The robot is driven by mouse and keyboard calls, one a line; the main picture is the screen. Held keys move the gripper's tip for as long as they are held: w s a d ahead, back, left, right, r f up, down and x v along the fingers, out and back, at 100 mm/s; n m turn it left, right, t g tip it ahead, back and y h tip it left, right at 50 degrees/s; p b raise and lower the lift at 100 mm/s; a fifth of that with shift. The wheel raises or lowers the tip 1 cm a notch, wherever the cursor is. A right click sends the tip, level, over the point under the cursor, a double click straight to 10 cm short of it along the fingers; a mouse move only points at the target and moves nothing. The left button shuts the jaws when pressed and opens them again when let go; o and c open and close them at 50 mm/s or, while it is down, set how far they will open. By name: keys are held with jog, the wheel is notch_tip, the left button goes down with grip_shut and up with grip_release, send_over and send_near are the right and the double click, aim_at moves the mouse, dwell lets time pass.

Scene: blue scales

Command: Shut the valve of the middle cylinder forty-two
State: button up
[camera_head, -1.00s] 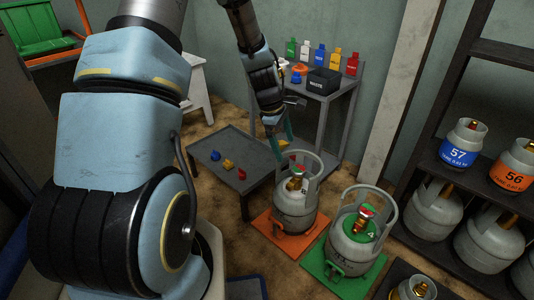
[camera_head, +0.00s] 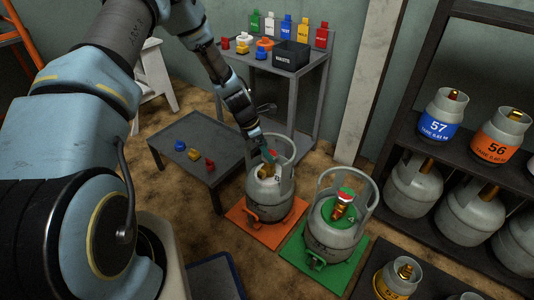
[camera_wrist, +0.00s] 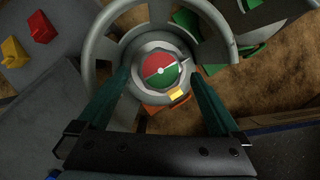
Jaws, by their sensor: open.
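One is on an orange mat (camera_head: 262,228), the middle one (camera_head: 335,228) is on a green mat, and one (camera_head: 397,276) is partly cut off at the bottom. My gripper (camera_head: 267,155) is open, down at the collar of the orange-mat cylinder (camera_head: 268,200). In the wrist view, its teal fingers straddle that cylinder's red and green valve knob (camera_wrist: 160,70), without clear contact.
A low grey table (camera_head: 188,133) with blue, yellow and red pieces is left of the cylinders. A taller table (camera_head: 312,55) behind holds coloured tags and a black waste box (camera_head: 290,55). A dark shelf (camera_head: 430,150) with more cylinders stands at the right.

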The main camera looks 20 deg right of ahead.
jog(key=shift+x, duration=0.8)
jog(key=shift+c, duration=0.2)
jog(key=c, duration=1.2)
